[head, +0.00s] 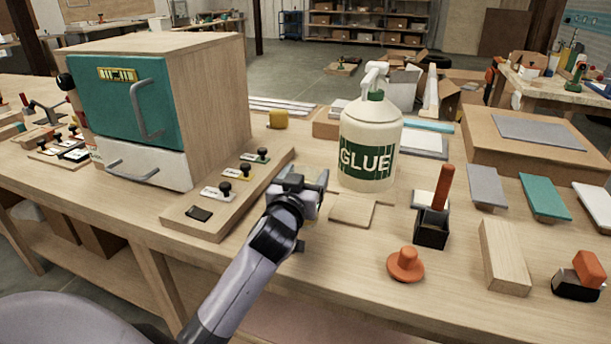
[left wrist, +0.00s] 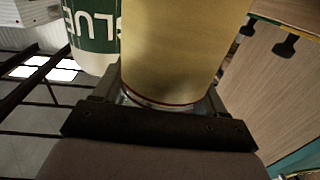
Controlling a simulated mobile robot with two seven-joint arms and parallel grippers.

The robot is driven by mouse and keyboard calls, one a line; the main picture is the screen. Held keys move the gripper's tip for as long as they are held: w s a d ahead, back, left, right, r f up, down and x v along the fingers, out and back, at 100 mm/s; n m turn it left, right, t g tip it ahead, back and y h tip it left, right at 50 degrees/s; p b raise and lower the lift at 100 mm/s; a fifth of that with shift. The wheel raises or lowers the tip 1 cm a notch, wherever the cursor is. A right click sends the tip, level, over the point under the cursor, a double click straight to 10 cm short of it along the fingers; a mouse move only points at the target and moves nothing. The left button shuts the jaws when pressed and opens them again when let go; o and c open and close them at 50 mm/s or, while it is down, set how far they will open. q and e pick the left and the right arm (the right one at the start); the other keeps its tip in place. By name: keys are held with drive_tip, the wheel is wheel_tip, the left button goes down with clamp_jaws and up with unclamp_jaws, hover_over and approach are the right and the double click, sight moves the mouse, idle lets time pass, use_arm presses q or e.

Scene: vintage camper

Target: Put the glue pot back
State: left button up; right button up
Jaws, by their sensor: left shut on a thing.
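A large cream bottle labelled GLUE (head: 371,150), with a green collar and white pump top, stands upright on the workbench. My left gripper (head: 318,190) is just left of it in the head view, above the bench. In the left wrist view, the gripper is shut on a smooth yellow-tan cylinder (left wrist: 175,50) with a thin dark red line near its end. The gripper hides this cylinder in the head view, and I cannot tell if it is the glue pot. The bottle (left wrist: 92,30) shows upside down beside it. My right gripper is not in view.
A stamp rack (head: 190,222) and a teal-doored wooden cabinet (head: 215,110) stand left of the gripper. A thin wooden square (head: 352,212) lies before the bottle. A black holder (head: 431,228), an orange knob (head: 405,265) and a wood block (head: 504,258) are to the right.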

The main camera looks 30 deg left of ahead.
use_arm(q)
drive_tip(key=o, duration=1.7)
drive_tip(key=shift+c, duration=0.2)
drive_tip(key=shift+r, duration=0.15)
drive_tip(key=shift+r+p, duration=0.3)
drive_tip(key=shift+p, duration=0.05)
drive_tip(key=shift+r+p, duration=0.35)
drive_tip(key=shift+r, duration=0.1)
drive_tip(key=b+v, duration=0.2)
drive_tip(key=v, duration=1)
drive_tip(key=shift+f, duration=0.2)
